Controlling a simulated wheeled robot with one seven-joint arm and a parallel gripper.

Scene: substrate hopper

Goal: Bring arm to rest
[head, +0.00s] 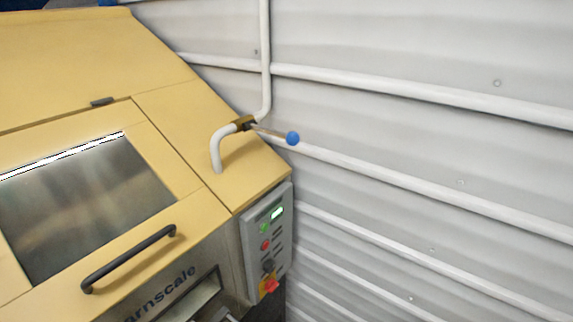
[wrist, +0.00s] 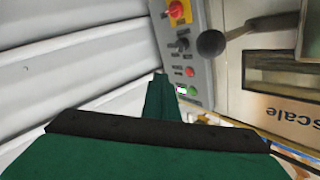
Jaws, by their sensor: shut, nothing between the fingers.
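My gripper (wrist: 160,80) shows in the wrist view as green fingers beyond a dark band. The fingers are together and hold nothing. They point toward the grey control panel (wrist: 185,45), whose lower end in the picture lies just past the tips; I cannot tell how large the gap is. The head view does not show my arm or gripper. There the control panel (head: 266,243) is on the front right of the yellow hopper (head: 185,85), with a lit green display and a red and yellow switch (head: 270,285).
A white pipe (head: 216,150) carries a lever with a blue knob (head: 292,138). A ribbed wall (head: 430,155) stands at the right.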

